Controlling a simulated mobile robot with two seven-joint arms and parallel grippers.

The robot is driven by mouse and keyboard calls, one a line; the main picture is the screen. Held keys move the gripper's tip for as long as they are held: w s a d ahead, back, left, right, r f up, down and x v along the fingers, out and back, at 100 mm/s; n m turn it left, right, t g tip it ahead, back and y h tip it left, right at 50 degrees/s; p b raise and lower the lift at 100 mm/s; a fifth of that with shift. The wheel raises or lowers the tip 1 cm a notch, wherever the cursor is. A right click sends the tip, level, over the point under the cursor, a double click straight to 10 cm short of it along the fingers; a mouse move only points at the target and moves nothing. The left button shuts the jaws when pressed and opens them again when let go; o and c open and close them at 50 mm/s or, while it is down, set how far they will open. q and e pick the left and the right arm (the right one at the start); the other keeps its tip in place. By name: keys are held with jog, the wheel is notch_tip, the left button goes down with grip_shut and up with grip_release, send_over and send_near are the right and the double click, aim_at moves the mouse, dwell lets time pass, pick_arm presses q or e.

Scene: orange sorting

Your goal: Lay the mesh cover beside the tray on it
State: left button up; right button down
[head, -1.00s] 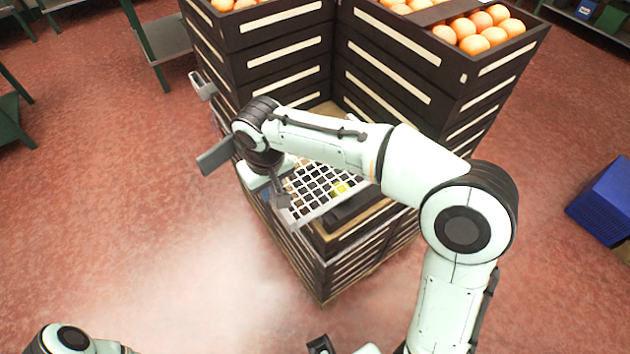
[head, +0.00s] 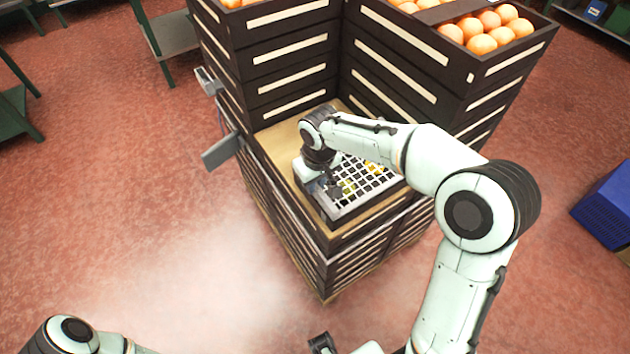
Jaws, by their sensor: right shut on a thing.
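The mesh cover (head: 372,182) is a white grid with a pale rim, on top of the low dark crate stack. My right gripper (head: 334,190) is shut on its left part.
Taller dark crates (head: 290,75) stand directly behind, with oranges (head: 482,44) in the top ones. A bare tan board (head: 277,143) lies left of the mesh. A blue crate (head: 606,205) is on the floor at the right. The red floor in front is clear.

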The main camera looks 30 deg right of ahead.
jog(key=shift+f, duration=0.1)
jog(key=shift+f, duration=0.3)
jog(key=c, duration=1.1)
grip_release()
pick_arm(q)
jog(key=shift+f, duration=0.25)
pick_arm(e)
jog(key=shift+o, duration=0.2)
jog(key=shift+r, duration=0.2)
pick_arm(q)
jog(key=shift+w+r+p, duration=0.25)
jog(key=shift+r+p, duration=0.15)
jog(key=shift+r, duration=0.2)
jog(key=shift+w+r+p, duration=0.25)
jog(key=shift+r+p, duration=0.1)
jog(key=shift+r, duration=0.2)
pick_arm(e)
notch_tip(320, 180, up, 12)
jog(key=s, duration=0.1)
jog(key=shift+s+r, duration=0.2)
jog(key=shift+f, duration=0.1)
